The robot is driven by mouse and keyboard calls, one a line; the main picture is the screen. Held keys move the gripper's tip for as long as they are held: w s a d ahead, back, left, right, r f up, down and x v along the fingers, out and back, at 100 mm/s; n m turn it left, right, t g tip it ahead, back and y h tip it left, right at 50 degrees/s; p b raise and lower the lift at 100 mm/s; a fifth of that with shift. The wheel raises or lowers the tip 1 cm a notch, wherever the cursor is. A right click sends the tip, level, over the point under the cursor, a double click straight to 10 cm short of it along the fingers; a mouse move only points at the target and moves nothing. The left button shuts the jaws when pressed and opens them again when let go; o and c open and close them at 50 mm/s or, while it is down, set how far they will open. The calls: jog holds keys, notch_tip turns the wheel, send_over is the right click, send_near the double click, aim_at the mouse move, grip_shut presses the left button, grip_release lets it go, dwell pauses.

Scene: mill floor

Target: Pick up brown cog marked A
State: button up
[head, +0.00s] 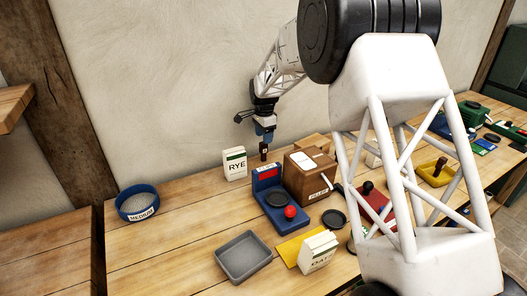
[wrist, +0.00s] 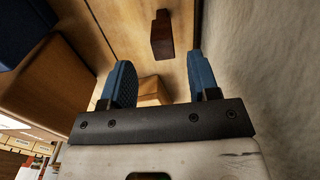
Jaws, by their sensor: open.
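My gripper (head: 265,137) is over the back of the bench near the wall, pointing down. In the wrist view its two blue fingers (wrist: 160,65) are spread wide with nothing between them. A small dark brown piece (head: 264,151) with a pale mark stands just below the fingertips in the head view. The mark is too small to read, so I cannot tell if it is an A. A dark red-brown piece (wrist: 161,40) with a narrower end lies beyond the fingertips in the wrist view, apart from them. No toothed wheel shape can be made out.
A RYE carton (head: 234,164) stands left of the gripper. A blue scale (head: 268,196) and a brown wooden box (head: 309,176) stand close in front. A grey tray (head: 243,257) and a blue MEDIUM sieve (head: 138,203) are further off. The wall (wrist: 255,60) is close by.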

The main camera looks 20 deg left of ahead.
aim_at(263, 145)
jog(key=shift+f, duration=0.1)
jog(key=shift+w+a+f, duration=0.15)
jog(key=shift+f, duration=2.3)
jog(key=c, duration=1)
jog(key=shift+r, duration=5)
